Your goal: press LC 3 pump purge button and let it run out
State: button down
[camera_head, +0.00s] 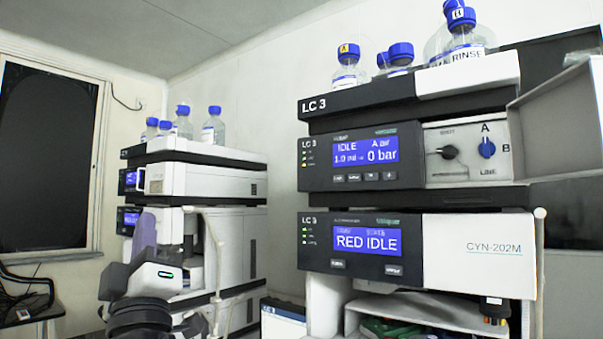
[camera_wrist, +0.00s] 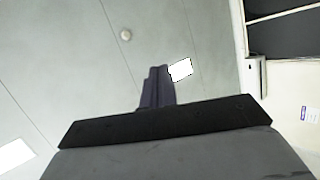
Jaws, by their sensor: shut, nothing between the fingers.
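The LC 3 pump module (camera_head: 320,184) is in the head view, right of centre. Its blue display (camera_head: 364,151) reads "IDLE", "A air", about 1.0 ml and 0 bar. A row of small buttons (camera_head: 371,177) sits under the display; their labels are too small to read. To the right, a panel holds a black knob (camera_head: 449,152) and a blue knob (camera_head: 487,148) between marks A and B. My gripper (camera_wrist: 158,70) points up at the ceiling in the wrist view, fingers together and empty. In the head view it is left of the LC 3 stack, apart from the pump.
A lower LC 3 module (camera_head: 320,262) shows "RED IDLE". Bottles, including one marked RINSE (camera_head: 464,32), stand on top. A grey door (camera_head: 555,125) stands open at the right. Another instrument stack (camera_head: 205,180) stands behind my arm. A chair (camera_head: 25,308) is at far left.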

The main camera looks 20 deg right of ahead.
aim_at(345, 183)
jog(key=d+r+m+g+h, duration=0.2)
jog(key=d+m+h, duration=0.1)
jog(key=d+h, duration=0.4)
jog(key=s+d+r+m+g+h, duration=0.1)
jog(key=d+r+m+g+h, duration=0.2)
jog(key=d+h, duration=0.5)
jog(key=s+d+r+m+g+h+p, duration=0.1)
jog(key=d+r+m+g+h, duration=0.1)
jog(key=d+h, duration=0.5)
jog(key=shift+d+r+m+h, duration=0.3)
jog(key=shift+d+r+m, duration=0.15)
jog(key=shift+d+m, duration=0.65)
jog(key=shift+w+d+p, duration=0.35)
jog(key=shift+w+d, duration=0.55)
jog(key=shift+d, duration=0.25)
jog(key=shift+w+d+p, duration=0.3)
jog(key=shift+w+d, duration=0.65)
jog(key=shift+d, duration=0.15)
jog(key=shift+w+d+p, duration=0.35)
jog(key=shift+w+d, duration=0.55)
jog(key=shift+d, duration=0.25)
jog(key=shift+w, duration=0.1)
jog(key=shift+w+d, duration=0.15)
jog(key=shift+d, duration=0.2)
